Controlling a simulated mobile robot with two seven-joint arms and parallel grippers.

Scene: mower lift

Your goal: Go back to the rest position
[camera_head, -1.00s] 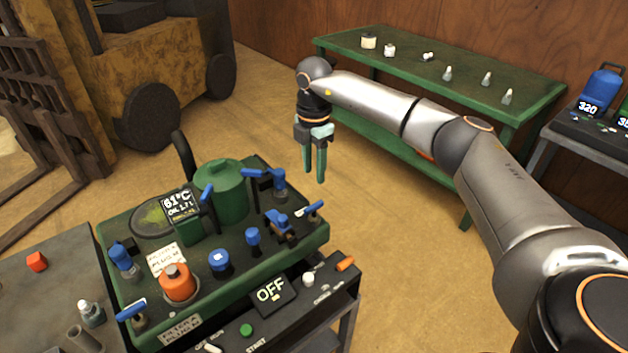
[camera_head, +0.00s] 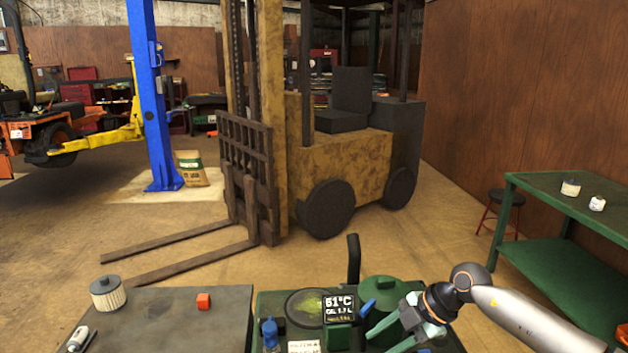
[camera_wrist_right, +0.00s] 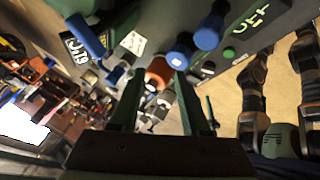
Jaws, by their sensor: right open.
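My right gripper (camera_head: 412,328) shows in the head view at the lower right, in front of the right part of the green machine (camera_head: 262,306); its arm comes in from the right. In the right wrist view the two fingers of the right gripper (camera_wrist_right: 158,88) stand apart with nothing held between them. Behind them are blue knobs (camera_wrist_right: 207,33) and an orange cap (camera_wrist_right: 159,70) of the machine. I cannot tell how far the fingers are from these. My left gripper is not seen.
A yellow forklift (camera_head: 345,160) stands beyond. A green bench (camera_head: 560,205) is at the right, with a stool (camera_head: 505,205) behind it. Open floor lies between.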

